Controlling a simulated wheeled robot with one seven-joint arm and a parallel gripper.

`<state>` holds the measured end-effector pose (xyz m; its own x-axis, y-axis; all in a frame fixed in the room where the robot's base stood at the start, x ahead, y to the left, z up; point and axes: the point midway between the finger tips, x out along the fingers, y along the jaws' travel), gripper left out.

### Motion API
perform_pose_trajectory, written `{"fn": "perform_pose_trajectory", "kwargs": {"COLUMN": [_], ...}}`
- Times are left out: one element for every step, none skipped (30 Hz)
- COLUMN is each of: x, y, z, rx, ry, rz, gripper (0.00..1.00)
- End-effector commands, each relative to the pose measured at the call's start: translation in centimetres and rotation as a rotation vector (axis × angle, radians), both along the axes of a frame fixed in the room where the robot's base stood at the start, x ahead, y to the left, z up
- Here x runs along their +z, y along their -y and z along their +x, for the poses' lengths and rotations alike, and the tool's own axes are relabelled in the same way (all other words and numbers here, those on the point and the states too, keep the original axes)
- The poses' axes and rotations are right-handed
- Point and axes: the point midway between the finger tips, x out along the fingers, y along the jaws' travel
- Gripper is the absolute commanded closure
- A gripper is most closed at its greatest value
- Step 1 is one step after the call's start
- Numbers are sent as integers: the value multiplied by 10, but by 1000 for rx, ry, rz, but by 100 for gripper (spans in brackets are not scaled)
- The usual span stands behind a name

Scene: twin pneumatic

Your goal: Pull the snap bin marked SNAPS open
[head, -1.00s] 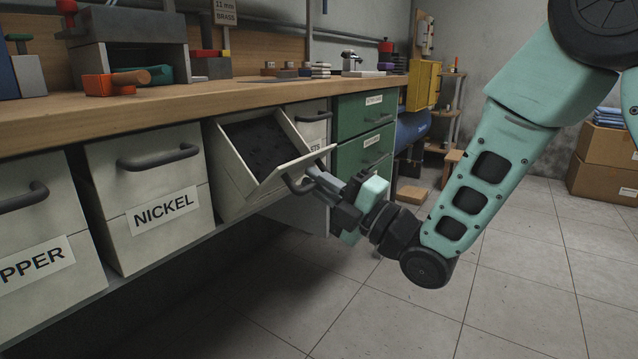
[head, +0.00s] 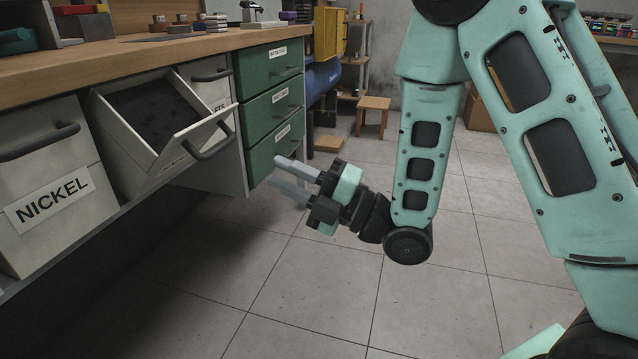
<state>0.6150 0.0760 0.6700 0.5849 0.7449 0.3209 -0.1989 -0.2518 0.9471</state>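A white tilt-out bin (head: 142,144) under the bench is tipped open, its front leaning outward and dark small contents showing inside. Its dark bar handle (head: 211,143) is on the outer face, and any label there is hidden from this angle. My gripper (head: 283,178) is to the right of the handle and apart from it, over the open floor. Its two grey fingers are spread with a gap between them and nothing in it.
A shut bin marked NICKEL (head: 49,200) is on the left. Another shut white bin (head: 213,88), its label partly hidden, is just beyond the open one. Green drawers (head: 272,103) stand further right, with a small wooden stool (head: 374,112) behind. The tiled floor is clear.

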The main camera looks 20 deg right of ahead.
Motion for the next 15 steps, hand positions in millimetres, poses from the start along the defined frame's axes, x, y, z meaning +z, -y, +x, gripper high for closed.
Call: {"fn": "perform_pose_trajectory", "kwargs": {"x": [4,3,2,1,0,-1,-2,-2,-3,-3,-3,-3,-4,-3,-3], "y": [3,4,5,6,7,9,10,11,13,14,16,17,19,20,21], "z": [-1,-1,-1,-2,-3,-4,-5,-6,-8,-9,-10,-12,-13,-14,-16], "rx": [-1,1,3,3,5,5,6,6,6,6,5,3,3,1,-1], "ry": [-9,-9,-8,-9,-9,-10,-11,-11,-10,-11,-10,-9,-9,-7,-7], "rz": [-6,-10,-14,-16,-17,-19,-19,-19,-18,-17,-14,-11,-8,-6,-1], "gripper": [74,74,74,74,74,74,74,74,74,74,74,74,74,74,74]}}
